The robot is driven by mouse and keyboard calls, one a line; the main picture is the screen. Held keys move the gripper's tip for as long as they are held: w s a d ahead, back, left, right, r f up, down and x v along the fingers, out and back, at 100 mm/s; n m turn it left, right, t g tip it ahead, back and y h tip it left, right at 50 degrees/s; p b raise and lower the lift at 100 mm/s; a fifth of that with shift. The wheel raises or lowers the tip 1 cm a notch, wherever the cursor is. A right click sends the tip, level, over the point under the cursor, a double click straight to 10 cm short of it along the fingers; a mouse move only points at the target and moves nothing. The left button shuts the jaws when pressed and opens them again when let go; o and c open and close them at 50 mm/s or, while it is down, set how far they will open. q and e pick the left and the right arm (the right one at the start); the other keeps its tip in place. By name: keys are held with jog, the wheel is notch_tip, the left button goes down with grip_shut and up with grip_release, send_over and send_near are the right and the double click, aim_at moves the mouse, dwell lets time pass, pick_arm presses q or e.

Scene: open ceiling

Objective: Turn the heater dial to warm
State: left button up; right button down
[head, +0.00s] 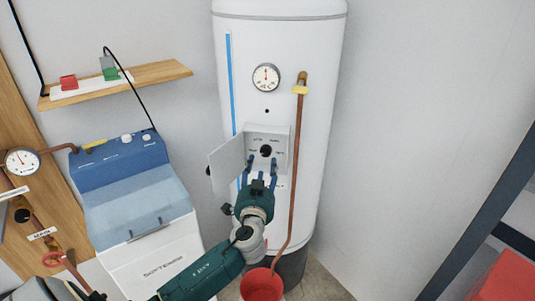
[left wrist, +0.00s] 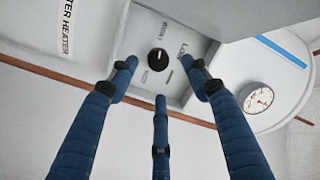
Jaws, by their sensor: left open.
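The heater dial (head: 266,151) is a small round black knob on a pale control panel (head: 280,134) on the front of the tall white water heater (head: 325,60). Small labels surround it, too small to read surely, so I cannot tell its setting. In the left wrist view the dial (left wrist: 158,58) shows between and beyond the fingertips. My left gripper (head: 261,170) has three blue fingers, spread open and empty, just below and in front of the dial; it also shows in the left wrist view (left wrist: 158,76). No finger appears to touch the dial. My right gripper is out of view.
The panel's white door (head: 228,160) hangs open to the left of the fingers. A copper pipe (head: 297,160) runs down right of the panel to a red bucket (head: 262,284). A blue-topped softener (head: 120,158) stands left. A gauge (head: 266,77) is above.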

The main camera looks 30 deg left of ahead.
aim_at(265, 153)
pick_arm(q)
jog(key=x, duration=0.3)
jog(key=p+x, duration=0.1)
jog(key=x, duration=0.1)
jog(key=shift+w+d, duration=0.1)
jog(key=shift+w, duration=0.4)
jog(key=shift+w+a+f, duration=0.1)
jog(key=shift+w+a, duration=0.25)
jog(key=shift+w, duration=0.05)
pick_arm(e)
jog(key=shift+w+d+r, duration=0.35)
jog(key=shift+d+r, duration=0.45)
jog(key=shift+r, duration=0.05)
pick_arm(q)
jog(key=c, duration=1.1)
jog(key=shift+c, duration=0.2)
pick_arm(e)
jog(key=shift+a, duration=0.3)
